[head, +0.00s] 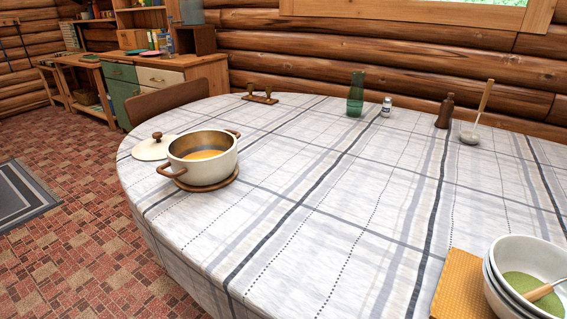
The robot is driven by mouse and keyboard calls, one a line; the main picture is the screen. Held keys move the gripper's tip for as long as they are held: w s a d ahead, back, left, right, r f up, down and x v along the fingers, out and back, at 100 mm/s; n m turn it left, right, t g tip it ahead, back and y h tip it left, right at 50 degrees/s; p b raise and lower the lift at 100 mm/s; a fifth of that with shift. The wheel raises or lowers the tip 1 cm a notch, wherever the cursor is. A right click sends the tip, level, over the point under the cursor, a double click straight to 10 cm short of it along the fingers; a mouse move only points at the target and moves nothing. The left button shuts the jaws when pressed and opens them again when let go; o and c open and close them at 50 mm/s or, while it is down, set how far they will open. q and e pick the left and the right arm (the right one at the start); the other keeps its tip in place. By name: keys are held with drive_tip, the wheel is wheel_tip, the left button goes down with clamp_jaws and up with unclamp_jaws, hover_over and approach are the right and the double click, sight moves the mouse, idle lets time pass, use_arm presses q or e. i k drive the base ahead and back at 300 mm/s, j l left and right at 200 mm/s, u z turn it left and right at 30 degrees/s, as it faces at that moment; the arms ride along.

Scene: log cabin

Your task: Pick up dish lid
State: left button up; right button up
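The dish lid (152,150) is cream-coloured with a brown round knob on top. It lies on the tablecloth near the table's left edge, just left of the pot. The pot (209,172) is cream with brown handles and stands open on a round wooden trivet (222,184), with something orange inside. The pot's rim and left handle are close to the lid and seem to cover a little of its right side. Neither of my grippers shows in the head view.
The big table (330,200) has a white checked cloth, and its middle is clear. A green glass vase (355,94), a small shaker (386,107), a brown bottle (445,111) and a ladle (476,118) stand at the back. Stacked bowls (524,262) and a yellow cloth (461,287) are front right. A chair (165,101) stands behind.

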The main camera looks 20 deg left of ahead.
sight(151, 149)
drive_tip(key=u, duration=1.4)
drive_tip(key=z, duration=1.1)
drive_tip(key=i+j+z, duration=0.1)
drive_tip(key=j+z, duration=0.7)
drive_tip(key=j, duration=0.15)
drive_tip(key=j+z, duration=0.4)
drive_tip(key=j, duration=0.15)
drive_tip(key=k+j+z, duration=0.1)
drive_tip(key=j+z, duration=0.3)
drive_tip(key=j, duration=0.1)
